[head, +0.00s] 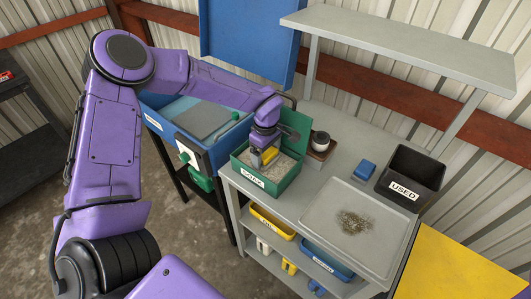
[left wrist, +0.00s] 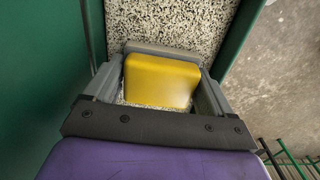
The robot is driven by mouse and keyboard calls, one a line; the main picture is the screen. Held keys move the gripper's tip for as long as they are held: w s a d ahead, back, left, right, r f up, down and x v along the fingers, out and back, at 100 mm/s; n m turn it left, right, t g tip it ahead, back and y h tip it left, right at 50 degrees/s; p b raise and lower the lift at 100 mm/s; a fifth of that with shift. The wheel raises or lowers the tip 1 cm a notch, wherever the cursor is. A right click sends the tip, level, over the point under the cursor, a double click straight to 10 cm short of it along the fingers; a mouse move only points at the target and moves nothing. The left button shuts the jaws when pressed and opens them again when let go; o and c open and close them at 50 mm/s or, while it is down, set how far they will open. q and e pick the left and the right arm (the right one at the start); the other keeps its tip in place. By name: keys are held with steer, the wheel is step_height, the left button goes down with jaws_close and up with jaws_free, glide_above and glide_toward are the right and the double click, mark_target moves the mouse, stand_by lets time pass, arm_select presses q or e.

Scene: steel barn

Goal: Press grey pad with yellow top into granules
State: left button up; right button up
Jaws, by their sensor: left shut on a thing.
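The grey pad with a yellow top (head: 270,154) is inside a green box (head: 284,187) on the grey bench. My left gripper (head: 263,156) reaches down into that box and is shut on the pad. In the left wrist view the yellow top (left wrist: 160,82) sits between the two grey fingers. Speckled pale granules (left wrist: 180,25) fill the box around the pad. The pad's underside is hidden, so I cannot tell how deep it sits in the granules. My right gripper is out of view.
A tray (head: 330,245) with a scattered brown heap stands at the front right. A black box labelled USED (head: 411,172), a blue block (head: 365,170) and a round pot (head: 320,141) stand behind. A blue tub (head: 160,120) is left of the bench.

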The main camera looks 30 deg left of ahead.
arm_select(q)
steer(key=shift+r+p, duration=3.55)
steer(key=shift+f, duration=0.1)
